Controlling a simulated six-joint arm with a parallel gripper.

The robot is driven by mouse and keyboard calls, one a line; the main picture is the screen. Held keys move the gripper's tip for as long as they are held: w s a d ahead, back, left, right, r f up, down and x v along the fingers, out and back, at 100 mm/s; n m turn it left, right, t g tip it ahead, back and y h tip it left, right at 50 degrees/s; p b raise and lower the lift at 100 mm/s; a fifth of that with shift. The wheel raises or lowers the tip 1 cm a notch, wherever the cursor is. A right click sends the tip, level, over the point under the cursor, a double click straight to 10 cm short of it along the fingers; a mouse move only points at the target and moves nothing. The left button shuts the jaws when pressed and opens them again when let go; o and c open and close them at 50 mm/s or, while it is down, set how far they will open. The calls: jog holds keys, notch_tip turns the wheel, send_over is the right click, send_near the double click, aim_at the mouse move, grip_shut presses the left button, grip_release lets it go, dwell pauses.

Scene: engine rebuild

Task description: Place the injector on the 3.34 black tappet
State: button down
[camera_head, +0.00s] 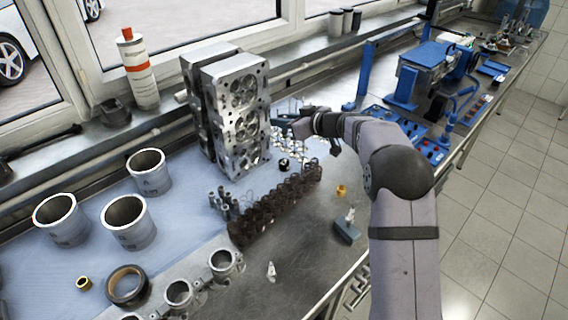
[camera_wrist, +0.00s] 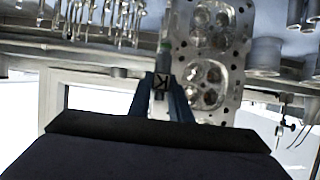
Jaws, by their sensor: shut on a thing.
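My gripper (camera_head: 290,118) is beside the right face of the upright cylinder head, above the bench. In the head view the held part is too small to make out. A small black cylinder with a pale mark (camera_head: 284,164), possibly a black tappet, stands on the bench in front of the cylinder head. I cannot read its size.
The cylinder head (camera_head: 233,110) stands close to the gripper. Bright metal parts (camera_head: 289,143) lie below it, with a row of dark springs (camera_head: 275,205) nearer. Liners (camera_head: 128,222) stand at left. A yellow ring (camera_head: 341,190) and a blue-grey block (camera_head: 346,231) lie right.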

send_over(283, 161)
jog(key=shift+f, duration=4.95)
jog(key=shift+f, duration=0.1)
jog(key=c, duration=1.6)
grip_release()
jog(key=b+v, duration=0.2)
jog(key=v, duration=1)
jog(key=shift+w, duration=0.1)
